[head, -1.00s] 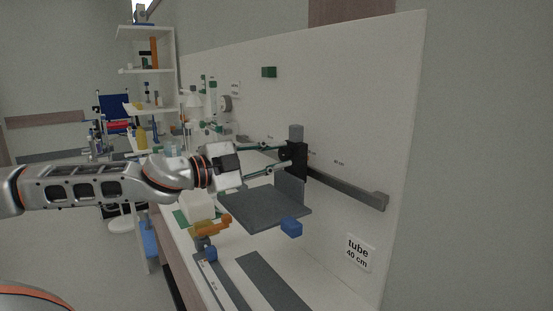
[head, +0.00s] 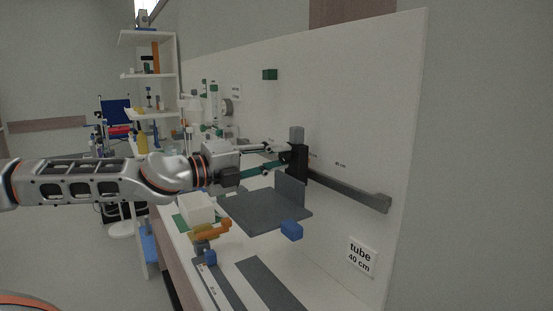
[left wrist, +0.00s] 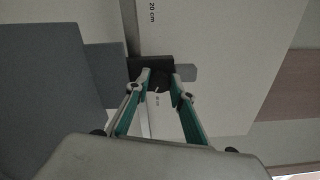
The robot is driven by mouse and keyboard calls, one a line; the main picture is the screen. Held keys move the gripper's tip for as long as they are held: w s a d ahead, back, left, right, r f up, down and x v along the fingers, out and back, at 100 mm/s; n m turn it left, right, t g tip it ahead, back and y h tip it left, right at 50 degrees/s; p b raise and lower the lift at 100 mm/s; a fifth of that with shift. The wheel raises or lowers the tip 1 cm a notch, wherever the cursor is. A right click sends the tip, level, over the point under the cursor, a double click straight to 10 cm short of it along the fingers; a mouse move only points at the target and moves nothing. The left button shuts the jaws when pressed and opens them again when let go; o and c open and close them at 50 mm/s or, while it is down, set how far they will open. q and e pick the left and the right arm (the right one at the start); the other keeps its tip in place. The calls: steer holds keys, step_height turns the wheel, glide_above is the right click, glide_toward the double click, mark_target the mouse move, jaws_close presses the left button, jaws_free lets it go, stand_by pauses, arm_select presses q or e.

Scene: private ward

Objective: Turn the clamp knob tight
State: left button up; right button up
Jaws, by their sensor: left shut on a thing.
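My left gripper (head: 283,156) reaches in from the left to the black clamp (head: 299,164), which sits on a grey rail (head: 350,190) along the white wall panel. In the left wrist view the two green-sided fingers (left wrist: 160,90) are shut on the dark round clamp knob (left wrist: 159,78), one finger on each side. The black clamp body (left wrist: 140,65) shows behind it. In the head view the knob is hidden by the fingers. My right gripper is not in view.
A dark grey shelf plate (head: 262,211) with an upright back lies just below the gripper. A blue block (head: 291,230) is at its front edge. An orange-handled part (head: 214,231) and a white box (head: 196,208) stand to the left.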

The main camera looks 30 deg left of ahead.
mark_target(281, 155)
arm_select(q)
steer(key=shift+r, duration=0.1)
stand_by(0.4)
steer(key=o, duration=1.1)
steer(key=shift+w, duration=0.1)
steer(key=shift+v, duration=3.75)
